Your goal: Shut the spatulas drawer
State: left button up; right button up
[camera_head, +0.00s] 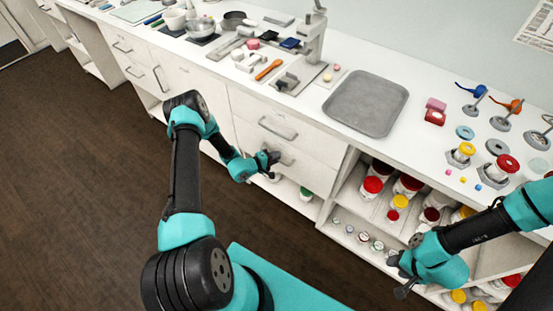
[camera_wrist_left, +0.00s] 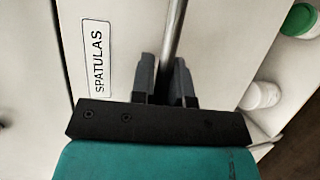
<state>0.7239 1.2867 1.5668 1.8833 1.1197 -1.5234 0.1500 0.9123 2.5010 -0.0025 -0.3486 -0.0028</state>
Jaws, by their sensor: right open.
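The spatulas drawer front (camera_wrist_left: 125,20) carries a "SPATULAS" label (camera_wrist_left: 96,60) in the left wrist view. In the head view it is the lower drawer (camera_head: 312,172) of the white cabinet, partly covered by my left arm. How far it stands out is hard to tell. My left gripper (camera_head: 270,159) is at this drawer's bar handle (camera_wrist_left: 174,30). In the left wrist view its fingers (camera_wrist_left: 165,80) are close on both sides of the bar, shut on it. My right gripper (camera_head: 402,281) is open and empty, low in front of the jar shelves.
The upper drawer (camera_head: 262,107) is directly above. An open shelf with a green-lidded jar (camera_head: 305,194) lies below. Shelves of jars (camera_head: 372,186) stand to the right. The counter holds a grey tray (camera_head: 366,104) and several tools. The dark floor (camera_head: 80,180) at left is clear.

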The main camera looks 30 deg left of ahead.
pick_arm(q)
jog(key=o, duration=0.4)
jog(key=shift+d, duration=0.1)
jog(key=shift+s, duration=0.1)
jog(key=v, duration=1.7)
